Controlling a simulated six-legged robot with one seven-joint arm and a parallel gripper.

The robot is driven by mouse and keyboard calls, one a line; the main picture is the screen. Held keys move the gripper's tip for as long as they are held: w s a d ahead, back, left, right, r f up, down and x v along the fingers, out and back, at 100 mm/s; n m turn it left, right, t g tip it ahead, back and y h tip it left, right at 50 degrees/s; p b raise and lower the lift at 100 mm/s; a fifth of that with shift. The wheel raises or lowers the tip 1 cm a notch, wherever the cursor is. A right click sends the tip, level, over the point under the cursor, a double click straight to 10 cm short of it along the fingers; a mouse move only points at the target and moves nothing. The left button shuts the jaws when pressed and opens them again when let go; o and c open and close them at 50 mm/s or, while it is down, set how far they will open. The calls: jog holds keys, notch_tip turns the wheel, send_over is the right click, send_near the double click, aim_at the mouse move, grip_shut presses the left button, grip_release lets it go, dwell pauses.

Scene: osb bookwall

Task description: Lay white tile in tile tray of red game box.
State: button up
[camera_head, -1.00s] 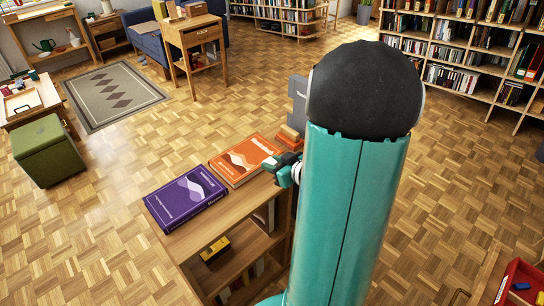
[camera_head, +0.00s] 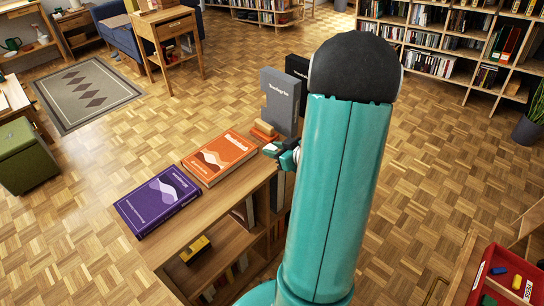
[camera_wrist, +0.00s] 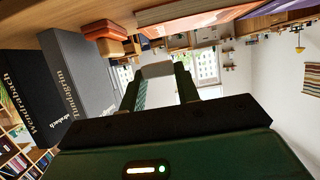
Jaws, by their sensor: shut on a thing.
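My gripper (camera_wrist: 158,88) is shut on a pale flat piece, the white tile (camera_wrist: 157,70), held between its fingertips in the wrist view. In the head view my gripper (camera_head: 285,155) shows only partly beside my teal arm, above the shelf top, and the tile cannot be made out there. The red game box (camera_head: 483,270) is at the lower right edge of the head view, well apart from my gripper and cut off by the frame. It holds small blue and yellow pieces and a white label. I cannot tell which part is the tile tray.
A purple book (camera_head: 157,200) and an orange book (camera_head: 220,157) lie on the low wooden shelf. A grey book (camera_head: 281,100) and a black book (camera_head: 298,68) stand upright behind my gripper. Parquet floor is clear right of my arm. A plant (camera_head: 530,125) stands far right.

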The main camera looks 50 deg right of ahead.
jog(key=w+d+f, duration=0.1)
jog(key=f, duration=0.1)
jog(key=w+d+f, duration=0.1)
jog(key=f, duration=0.1)
jog(key=w+d+f, duration=0.1)
jog(key=f, duration=0.1)
jog(key=shift+w+d, duration=0.3)
jog(key=shift+w, duration=0.1)
jog(key=shift+w+d+f, duration=0.1)
jog(key=shift+w+f, duration=0.05)
jog(key=shift+f, duration=1.5)
jog(key=shift+f, duration=0.2)
jog(key=o, duration=0.9)
jog(key=shift+o, duration=0.2)
jog(key=shift+r, duration=0.1)
jog(key=shift+r, duration=0.2)
jog(key=v, duration=1.2)
